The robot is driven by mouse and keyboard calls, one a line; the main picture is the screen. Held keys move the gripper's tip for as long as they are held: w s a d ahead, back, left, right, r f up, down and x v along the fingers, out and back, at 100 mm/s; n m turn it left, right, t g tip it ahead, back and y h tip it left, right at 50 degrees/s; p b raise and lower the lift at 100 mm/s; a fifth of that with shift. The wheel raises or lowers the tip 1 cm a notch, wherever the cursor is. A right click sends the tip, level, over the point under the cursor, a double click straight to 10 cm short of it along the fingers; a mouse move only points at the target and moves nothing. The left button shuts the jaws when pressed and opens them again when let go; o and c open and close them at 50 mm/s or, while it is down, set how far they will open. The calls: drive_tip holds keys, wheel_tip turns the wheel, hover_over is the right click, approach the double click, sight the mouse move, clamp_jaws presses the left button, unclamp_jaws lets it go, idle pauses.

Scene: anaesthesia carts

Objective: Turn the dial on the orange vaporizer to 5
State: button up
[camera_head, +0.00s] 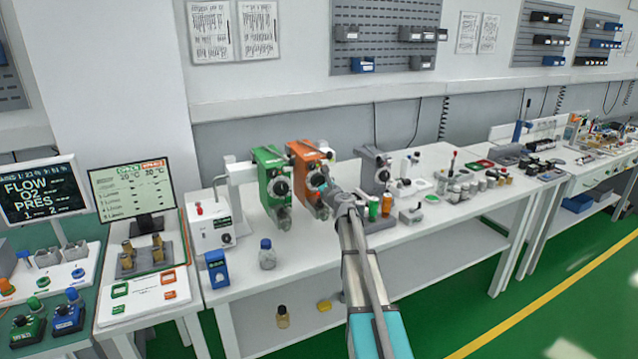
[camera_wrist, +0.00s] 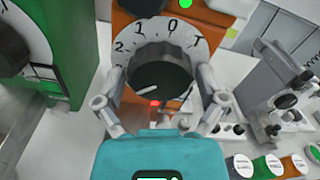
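The orange vaporizer (camera_head: 302,152) stands on the white bench between a green vaporizer (camera_head: 268,158) and a grey unit (camera_head: 372,162). Its dial (camera_wrist: 160,72) fills the upper middle of the wrist view: a black knob on a white numbered ring. The digits 2, 1 and 0 read along the ring's top, with 0 just right of the middle and another mark farther right. My gripper (camera_wrist: 162,104) is open, one finger on each side of the dial's lower half. I cannot tell whether the fingers touch it.
The green vaporizer's dial (camera_wrist: 12,50) is close on the left in the wrist view. The grey unit (camera_wrist: 280,85) and several coloured-label containers (camera_wrist: 268,165) are on the right. A blue-capped bottle (camera_head: 267,255) and a blue box (camera_head: 216,268) stand at the bench front.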

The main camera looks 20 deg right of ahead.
drive_tip(key=c, duration=0.6)
drive_tip(key=shift+c, duration=0.2)
drive_tip(key=shift+n, duration=0.3)
drive_tip(key=n, duration=0.4)
drive_tip(key=shift+n, duration=2.2)
drive_tip(key=o, duration=1)
